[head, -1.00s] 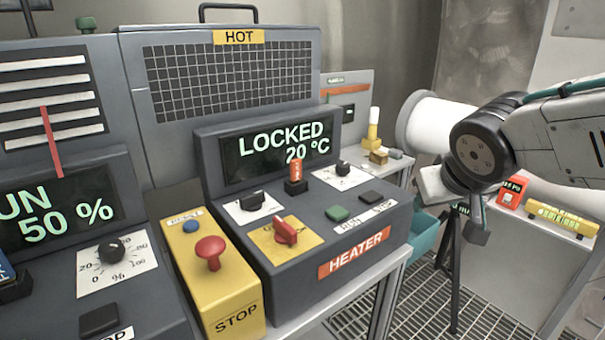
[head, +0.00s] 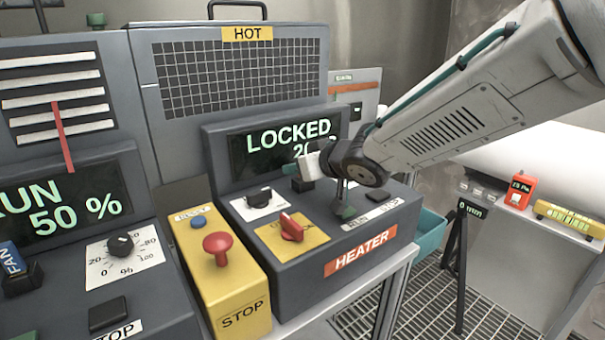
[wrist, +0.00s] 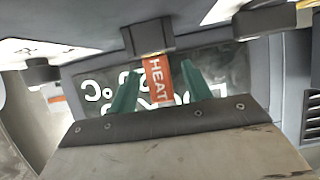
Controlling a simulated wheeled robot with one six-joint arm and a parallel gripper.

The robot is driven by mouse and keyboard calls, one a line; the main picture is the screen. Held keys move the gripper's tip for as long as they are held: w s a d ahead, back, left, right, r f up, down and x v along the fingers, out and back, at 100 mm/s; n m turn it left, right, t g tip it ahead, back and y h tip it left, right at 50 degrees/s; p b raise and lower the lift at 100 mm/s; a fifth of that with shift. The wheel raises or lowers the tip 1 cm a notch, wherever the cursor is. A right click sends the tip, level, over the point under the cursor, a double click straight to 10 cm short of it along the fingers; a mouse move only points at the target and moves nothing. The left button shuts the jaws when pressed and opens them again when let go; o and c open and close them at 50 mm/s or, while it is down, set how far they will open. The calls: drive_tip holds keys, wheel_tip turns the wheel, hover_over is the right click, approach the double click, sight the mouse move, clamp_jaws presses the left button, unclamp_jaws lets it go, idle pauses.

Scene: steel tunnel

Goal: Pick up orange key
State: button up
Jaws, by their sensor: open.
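The orange key (wrist: 158,80), marked HEAT, sits in a black holder (wrist: 147,37) on the heater panel. In the wrist view it lies between the two green fingers of my gripper (wrist: 160,78), which are open with a gap on either side of it. In the head view my gripper (head: 318,163) is over the heater's panel in front of its LOCKED display (head: 285,142). It hides the key there, while the black holder (head: 302,184) shows just below.
The heater (head: 345,235) has a red knob (head: 291,227) on a yellow plate and black switches close to my gripper. A yellow STOP box (head: 235,290) with a red button stands left of it. A teal bin (head: 430,232) is at the right.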

drive_tip(key=shift+x, duration=1)
clamp_jaws()
drive_tip(key=shift+r, duration=0.1)
